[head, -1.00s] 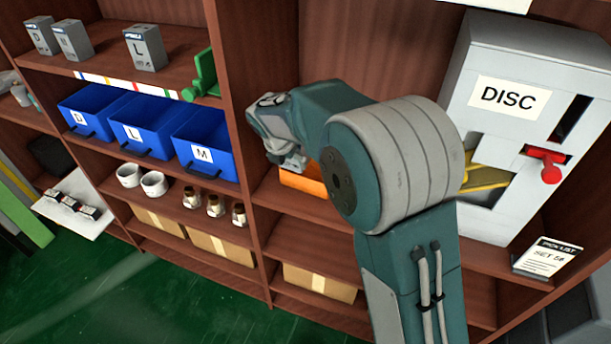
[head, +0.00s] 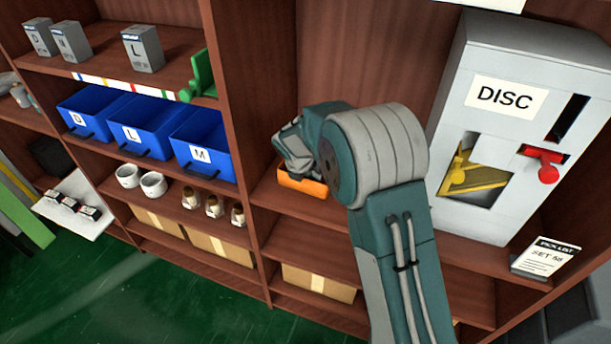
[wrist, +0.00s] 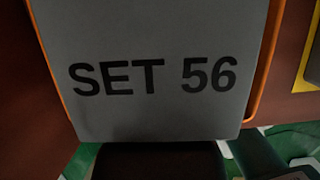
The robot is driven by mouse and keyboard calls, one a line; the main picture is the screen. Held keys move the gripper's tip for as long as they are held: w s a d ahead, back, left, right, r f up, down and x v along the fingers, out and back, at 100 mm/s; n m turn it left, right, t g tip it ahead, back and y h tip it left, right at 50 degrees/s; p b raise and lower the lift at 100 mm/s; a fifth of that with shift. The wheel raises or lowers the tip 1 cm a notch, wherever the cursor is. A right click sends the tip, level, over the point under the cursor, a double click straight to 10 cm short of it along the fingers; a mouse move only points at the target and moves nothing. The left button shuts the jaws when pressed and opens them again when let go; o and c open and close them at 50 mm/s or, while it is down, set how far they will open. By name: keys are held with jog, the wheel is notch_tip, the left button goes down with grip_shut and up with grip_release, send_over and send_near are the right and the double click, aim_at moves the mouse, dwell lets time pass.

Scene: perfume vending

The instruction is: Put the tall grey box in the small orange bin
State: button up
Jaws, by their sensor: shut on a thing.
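The tall grey box (wrist: 150,60) fills most of the wrist view, close up, with "SET 56" in dark letters. Its top and far sides are out of frame, and I cannot make it out in the head view. My gripper (head: 290,164) is shut on the box; dark finger parts show at the bottom of the wrist view. The small orange bin (head: 307,187) stands on the shelf right below my gripper in the head view. Its orange rim (wrist: 262,75) shows on both sides of the box in the wrist view. How deep the box sits relative to the bin is hidden.
A grey DISC machine (head: 485,125) with a red knob and yellow flap stands to the right. A pick list card (head: 541,257) is in front of it. Blue bins (head: 138,132) and grey boxes (head: 142,50) fill the left shelves. A wooden divider (head: 232,100) stands left of my gripper.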

jog(key=o, duration=1)
jog(key=shift+a, duration=0.1)
jog(key=shift+c, duration=0.2)
jog(key=shift+a, duration=0.1)
